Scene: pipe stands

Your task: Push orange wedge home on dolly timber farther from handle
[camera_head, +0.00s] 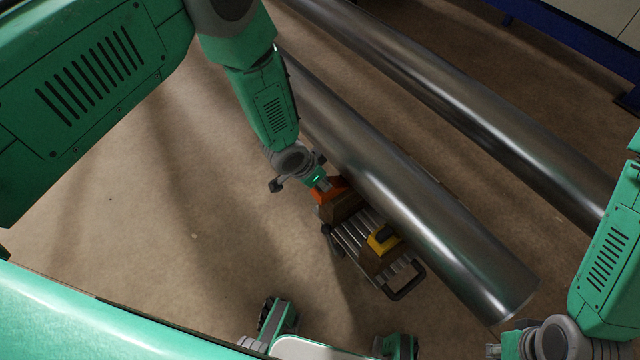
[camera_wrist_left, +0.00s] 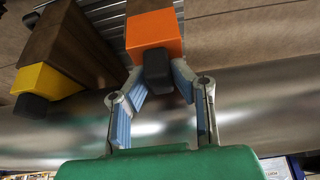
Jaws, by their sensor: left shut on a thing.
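The orange wedge (camera_head: 326,194) sits at the timber (camera_head: 342,208) farther from the handle (camera_head: 407,284) of the dolly (camera_head: 350,240). In the left wrist view the orange wedge (camera_wrist_left: 153,35) fills the top middle, with a black knob on its near end. My left gripper (camera_head: 324,185) is at the wedge, its blue-padded fingers (camera_wrist_left: 157,95) shut on the wedge's knob. Whether the wedge touches the pipe (camera_head: 400,180) cannot be told. My right gripper (camera_head: 494,351) is at the bottom right, mostly cut off, away from the dolly.
A yellow wedge (camera_head: 383,240) with a black knob sits at the other timber, near the handle. The long steel pipe lies along the dolly's far side. A second pipe (camera_head: 470,100) runs behind it. Bare floor (camera_head: 200,230) is clear to the left.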

